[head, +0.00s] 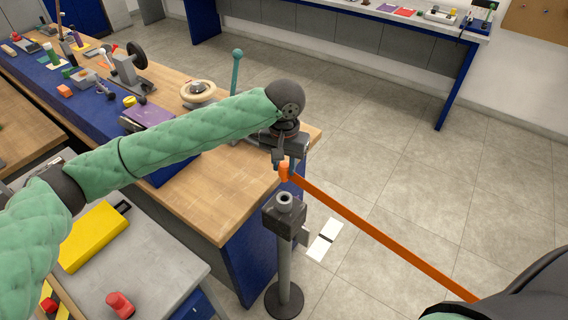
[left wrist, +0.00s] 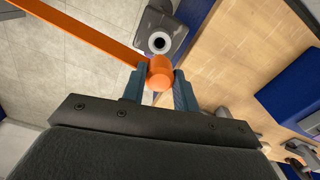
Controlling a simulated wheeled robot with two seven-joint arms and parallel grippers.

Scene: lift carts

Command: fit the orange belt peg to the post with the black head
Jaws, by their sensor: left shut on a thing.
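My left gripper (head: 281,163) is shut on the orange belt peg (head: 285,171), which also shows between the fingers in the left wrist view (left wrist: 160,73). The orange belt (head: 380,236) runs taut from the peg down to the lower right. The post with the black head (head: 284,245) stands on a round dark base. Its dark head (head: 284,212) has a grey ring socket on top. In the head view the peg is just above and behind the socket, apart from it. The left wrist view shows the socket (left wrist: 160,43) beyond the peg. My right gripper is not in view.
A wooden workbench (head: 215,200) with blue sides stands left of the post and holds several tools and parts. A grey cart top with a yellow block (head: 93,237) is at lower left. The tiled floor (head: 400,160) to the right is clear.

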